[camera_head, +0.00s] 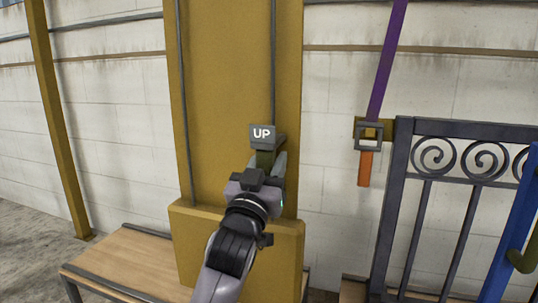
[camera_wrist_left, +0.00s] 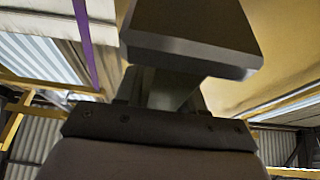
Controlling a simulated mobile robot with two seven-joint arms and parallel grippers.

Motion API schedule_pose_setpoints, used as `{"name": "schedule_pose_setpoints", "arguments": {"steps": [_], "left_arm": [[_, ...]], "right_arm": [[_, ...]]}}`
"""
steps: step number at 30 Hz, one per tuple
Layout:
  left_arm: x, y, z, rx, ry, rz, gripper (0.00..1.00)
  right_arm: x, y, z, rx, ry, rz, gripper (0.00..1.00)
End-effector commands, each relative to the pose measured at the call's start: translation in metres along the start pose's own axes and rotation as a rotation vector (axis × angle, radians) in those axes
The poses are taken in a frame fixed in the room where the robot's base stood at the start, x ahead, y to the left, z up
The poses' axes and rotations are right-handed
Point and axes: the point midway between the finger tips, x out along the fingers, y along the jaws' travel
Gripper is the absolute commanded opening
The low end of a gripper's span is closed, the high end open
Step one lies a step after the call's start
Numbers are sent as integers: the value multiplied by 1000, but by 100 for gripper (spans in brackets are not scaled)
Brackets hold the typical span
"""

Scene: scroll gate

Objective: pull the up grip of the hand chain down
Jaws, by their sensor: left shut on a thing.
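The up grip (camera_head: 262,134) is a dark grey block with a white "UP" label. It sits on the right strand of the hand chain (camera_head: 273,60), in front of the yellow column. My left gripper (camera_head: 266,163) comes from below and is shut on the up grip, just under the label. In the left wrist view the up grip (camera_wrist_left: 190,38) shows as a dark block above the jaws of my left gripper (camera_wrist_left: 165,95). The fingertips are partly hidden there. My right gripper is not in view.
The yellow column (camera_head: 225,90) also carries the left chain strand (camera_head: 184,110). A wooden bench (camera_head: 130,262) stands at lower left. To the right are a purple strap (camera_head: 388,60) with a buckle and orange end, and a dark scrollwork gate (camera_head: 460,130) with a blue post (camera_head: 515,240).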

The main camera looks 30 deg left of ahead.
Motion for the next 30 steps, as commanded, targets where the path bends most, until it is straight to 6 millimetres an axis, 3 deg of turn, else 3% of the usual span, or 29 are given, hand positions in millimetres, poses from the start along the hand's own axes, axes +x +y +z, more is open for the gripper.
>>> {"name": "schedule_pose_setpoints", "arguments": {"steps": [1, 13, 14, 15, 25, 30], "left_arm": [[-4, 2, 14, -2, -27, 4, 0], [-5, 3, 15, -2, -27, 5, 0], [-5, 3, 15, -2, -26, 5, 48], [-5, 3, 15, -2, -26, 5, 60], [-5, 1, 11, 1, -16, 2, 60], [-20, 1, 11, -1, -17, 2, 60]], "right_arm": [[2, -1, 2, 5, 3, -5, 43], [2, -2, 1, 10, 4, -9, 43], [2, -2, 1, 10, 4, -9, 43], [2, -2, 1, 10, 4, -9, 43], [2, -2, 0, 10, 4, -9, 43], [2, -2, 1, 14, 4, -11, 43]]}}
